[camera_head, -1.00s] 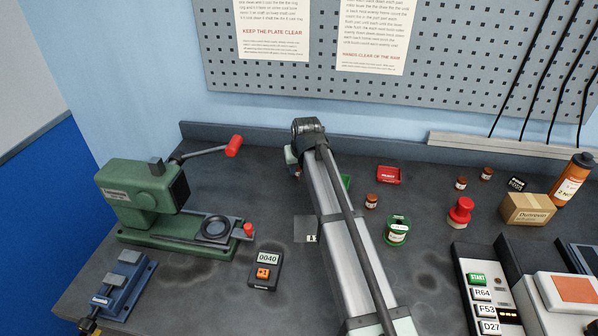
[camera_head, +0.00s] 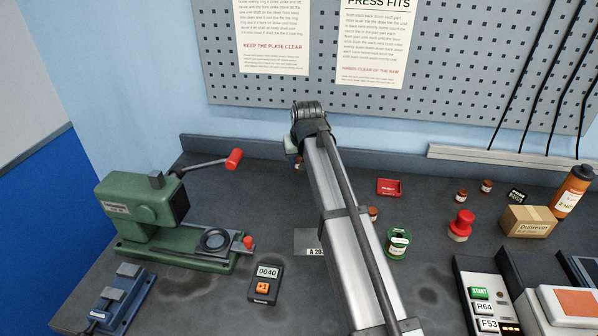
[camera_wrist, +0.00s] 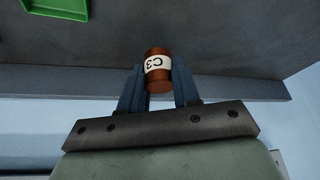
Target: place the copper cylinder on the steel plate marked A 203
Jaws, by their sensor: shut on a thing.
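My gripper (camera_wrist: 159,88) is shut on a copper cylinder (camera_wrist: 158,56) with a white label reading C3, in the wrist view. The cylinder sits between the two blue fingers. In the head view my arm hides most of the gripper, which is at the back of the bench near the rear ledge. The steel plate marked A 20-something (camera_head: 307,242) lies flat on the bench left of my arm; its last digit is hidden by the arm. The gripper is well behind the plate, not over it.
A green press (camera_head: 150,220) with a red-tipped lever stands at left, with a meter reading 0040 (camera_head: 265,284) beside it. A green tray (camera_wrist: 70,8) shows in the wrist view.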

